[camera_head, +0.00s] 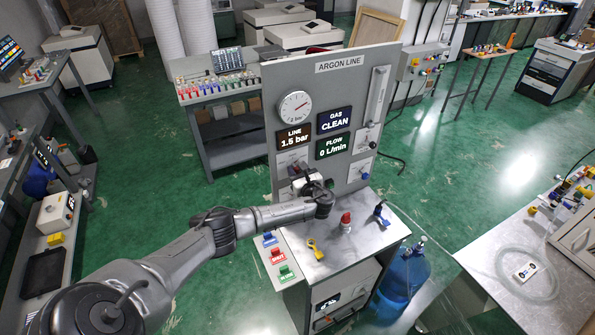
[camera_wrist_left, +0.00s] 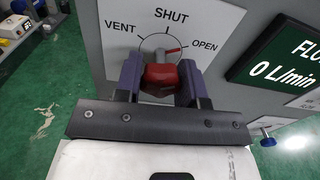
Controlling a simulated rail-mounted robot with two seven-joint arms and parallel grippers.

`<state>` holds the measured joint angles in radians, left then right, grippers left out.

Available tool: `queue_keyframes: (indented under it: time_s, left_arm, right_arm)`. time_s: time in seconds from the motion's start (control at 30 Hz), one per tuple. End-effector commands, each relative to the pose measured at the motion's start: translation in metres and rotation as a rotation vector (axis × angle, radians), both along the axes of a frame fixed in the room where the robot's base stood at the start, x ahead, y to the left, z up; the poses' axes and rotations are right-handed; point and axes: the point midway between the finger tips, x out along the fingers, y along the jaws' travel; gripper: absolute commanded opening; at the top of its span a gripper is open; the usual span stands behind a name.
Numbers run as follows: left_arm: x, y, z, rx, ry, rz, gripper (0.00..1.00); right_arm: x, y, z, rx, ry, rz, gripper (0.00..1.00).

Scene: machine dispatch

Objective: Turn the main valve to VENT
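In the left wrist view the main valve's red handle (camera_wrist_left: 160,76) sits on a white dial plate (camera_wrist_left: 205,22) marked VENT, SHUT and OPEN. Its pointer end leans right, towards OPEN. My left gripper (camera_wrist_left: 160,84) has one dark finger on each side of the red handle; whether both fingers press on it cannot be told. In the head view my left gripper (camera_head: 308,182) is at the lower left of the ARGON LINE panel (camera_head: 360,90) and hides most of the valve. My right gripper is not in view.
The panel reads GAS CLEAN (camera_head: 335,120), LINE 1.5 bar (camera_head: 294,137) and FLOW 0 L/min (camera_head: 333,145). A yellow piece (camera_head: 316,250), a red-topped piece (camera_head: 346,222) and a blue-handled piece (camera_head: 381,212) stand on the metal worktop (camera_head: 355,245) below. A blue bottle (camera_head: 403,275) stands beside it.

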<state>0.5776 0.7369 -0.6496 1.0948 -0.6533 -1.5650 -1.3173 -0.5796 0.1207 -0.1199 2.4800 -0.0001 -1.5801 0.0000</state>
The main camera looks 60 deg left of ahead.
Motion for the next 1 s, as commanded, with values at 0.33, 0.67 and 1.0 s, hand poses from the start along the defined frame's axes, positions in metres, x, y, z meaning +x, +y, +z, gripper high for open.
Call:
queue_keyframes:
  time_s: [0.33,0.67,1.0]
  left_arm:
    - [0.0,0.0,0.0,0.0,-0.002,0.0,0.12]
    - [0.0,0.0,-0.001,-0.013,-0.121,0.0,0.12]
    - [0.001,0.0,-0.002,-0.043,-0.428,0.001,0.12]
  right_arm:
    - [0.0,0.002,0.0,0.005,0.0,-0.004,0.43]
    - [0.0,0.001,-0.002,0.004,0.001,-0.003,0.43]
    - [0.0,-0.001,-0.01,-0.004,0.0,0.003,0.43]
